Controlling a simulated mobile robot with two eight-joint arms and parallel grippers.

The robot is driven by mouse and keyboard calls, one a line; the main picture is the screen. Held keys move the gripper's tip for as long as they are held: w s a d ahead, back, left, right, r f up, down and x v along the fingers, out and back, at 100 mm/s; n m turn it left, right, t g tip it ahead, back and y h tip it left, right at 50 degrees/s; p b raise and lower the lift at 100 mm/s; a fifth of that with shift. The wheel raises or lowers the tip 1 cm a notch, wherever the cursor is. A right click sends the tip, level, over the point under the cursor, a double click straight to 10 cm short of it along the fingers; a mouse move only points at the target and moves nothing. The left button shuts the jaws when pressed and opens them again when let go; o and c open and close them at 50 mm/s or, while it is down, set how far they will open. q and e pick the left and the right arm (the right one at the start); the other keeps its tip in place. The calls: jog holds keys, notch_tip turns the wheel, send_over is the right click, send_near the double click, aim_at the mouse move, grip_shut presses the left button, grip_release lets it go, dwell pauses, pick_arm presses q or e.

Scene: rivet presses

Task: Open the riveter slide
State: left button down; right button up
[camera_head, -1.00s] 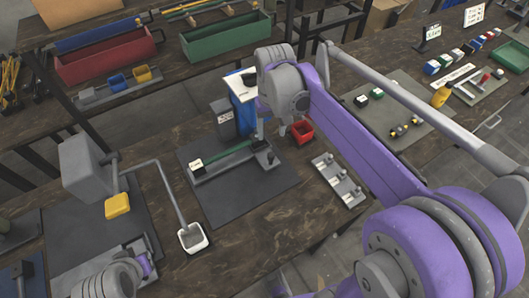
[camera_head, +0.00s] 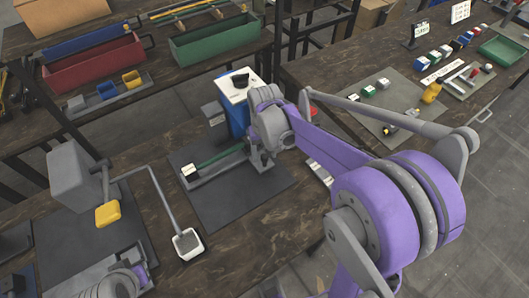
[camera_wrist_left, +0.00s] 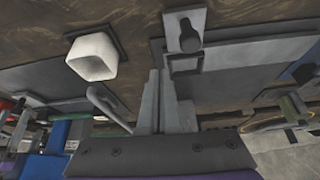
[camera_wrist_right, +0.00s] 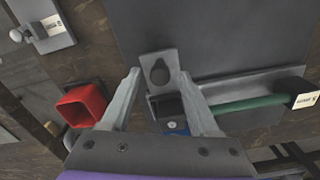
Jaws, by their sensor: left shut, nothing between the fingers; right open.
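A riveter with a green rod (camera_head: 218,159) and a grey base lies on a dark mat (camera_head: 230,205) in the head view. A white-labelled block (camera_head: 188,170) is at its left end. My right gripper (camera_head: 263,162) is at its right end. In the right wrist view my right gripper (camera_wrist_right: 160,88) is open, its fingers either side of a grey end plate with a dark knob (camera_wrist_right: 160,72); contact cannot be told. The green rod (camera_wrist_right: 245,103) runs right to the labelled block (camera_wrist_right: 303,98). My left gripper (camera_wrist_left: 165,100) is shut and empty, near another knobbed grey plate (camera_wrist_left: 187,35).
A grey press with a yellow block (camera_head: 107,214) and a white cup (camera_head: 187,244) stands at left. A blue box (camera_head: 237,118) is behind the riveter. A red bin (camera_wrist_right: 82,106) is beside my right gripper. The table front is clear.

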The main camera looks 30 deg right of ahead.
grip_shut()
dwell(1.4)
